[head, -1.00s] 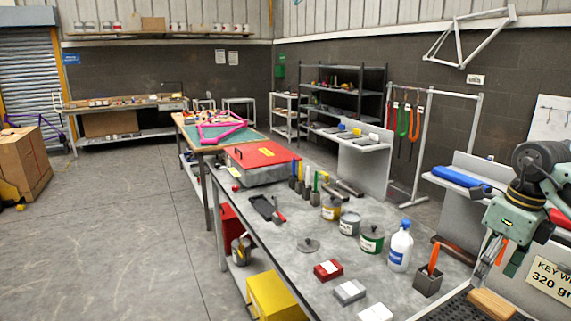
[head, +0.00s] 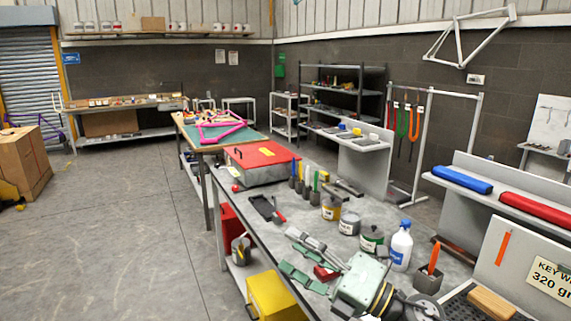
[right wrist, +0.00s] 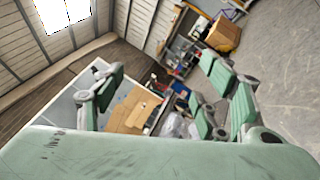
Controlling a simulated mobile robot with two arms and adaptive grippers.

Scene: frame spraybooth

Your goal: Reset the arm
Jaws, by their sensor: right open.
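My right gripper (head: 291,252) is over the grey workbench (head: 281,218) in the head view, its pale green body low in the picture and its fingers pointing left. It is open. The right wrist view also shows my right gripper (right wrist: 160,84), with green fingers spread wide apart and nothing between them. It covers part of a red block (head: 324,273) on the bench; whether it touches the block I cannot tell. My left gripper is not in view.
A red-lidded box (head: 262,158) is farther back. A yellow bin (head: 273,298) sits below. Open floor lies left.

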